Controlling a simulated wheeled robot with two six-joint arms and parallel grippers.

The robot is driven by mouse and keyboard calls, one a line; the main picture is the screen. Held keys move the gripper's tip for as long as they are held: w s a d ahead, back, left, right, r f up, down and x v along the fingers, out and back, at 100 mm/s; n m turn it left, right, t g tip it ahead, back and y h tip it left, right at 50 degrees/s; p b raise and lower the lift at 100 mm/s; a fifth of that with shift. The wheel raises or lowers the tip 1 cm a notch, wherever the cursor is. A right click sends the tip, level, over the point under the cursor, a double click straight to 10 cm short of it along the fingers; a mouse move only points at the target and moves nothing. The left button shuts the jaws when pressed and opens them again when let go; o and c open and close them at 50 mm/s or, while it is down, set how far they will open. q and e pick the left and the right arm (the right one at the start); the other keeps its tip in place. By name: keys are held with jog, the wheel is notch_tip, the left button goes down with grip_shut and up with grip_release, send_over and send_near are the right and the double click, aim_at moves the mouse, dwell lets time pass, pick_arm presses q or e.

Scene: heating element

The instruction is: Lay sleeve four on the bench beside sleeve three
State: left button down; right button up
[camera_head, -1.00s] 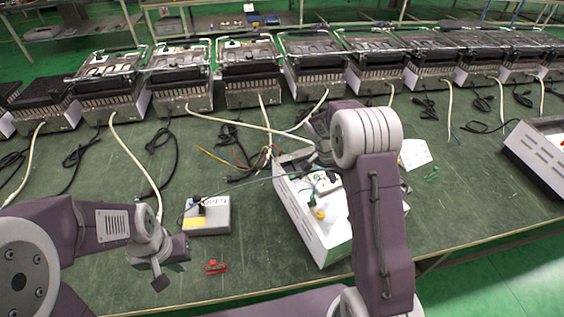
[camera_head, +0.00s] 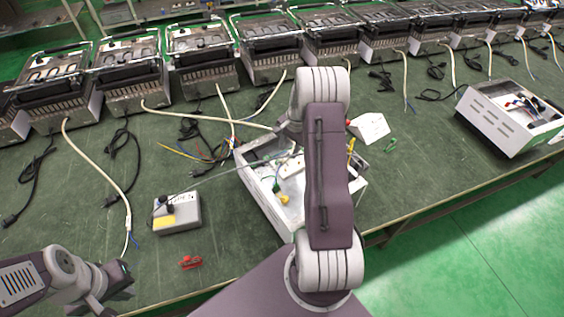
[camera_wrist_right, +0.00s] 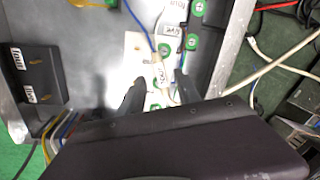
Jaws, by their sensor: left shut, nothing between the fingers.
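The white labelled sleeves are hard to tell apart, and I cannot read which is sleeve three or four. In the right wrist view a small white labelled piece on a blue wire (camera_wrist_right: 160,74) shows between and beyond my right gripper's (camera_wrist_right: 159,82) two dark fingers. The fingers are apart, over the open metal box, with no clear grip on anything. In the head view that box (camera_head: 262,200) stands on the green bench (camera_head: 110,215), partly hidden by my right arm, which also hides my right gripper. My left gripper (camera_head: 118,280) is shut and empty low at the left.
A grey box with a yellow label (camera_head: 178,215) and a red clip (camera_head: 190,262) lie left of the open box. A white block (camera_head: 368,128) lies to its right. Heater units with loose cables line the back. A second open box (camera_head: 510,115) stands far right. Bare bench lies left of centre.

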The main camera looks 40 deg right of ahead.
aim_at(287, 156)
jog(key=f, duration=0.3)
jog(key=shift+w+a+f, duration=0.1)
jog(key=shift+w+f, duration=0.15)
jog(key=shift+w, duration=0.05)
grip_shut()
jog(key=shift+r, duration=0.35)
jog(key=r, duration=0.2)
jog(key=s+r, duration=0.1)
jog(key=r, duration=0.1)
jog(key=shift+r, duration=0.1)
jog(key=s+d+r, duration=0.2)
jog(key=s+r, duration=0.4)
jog(key=s, duration=0.4)
jog(key=shift+s+d, duration=0.2)
jog(key=shift+s, duration=0.05)
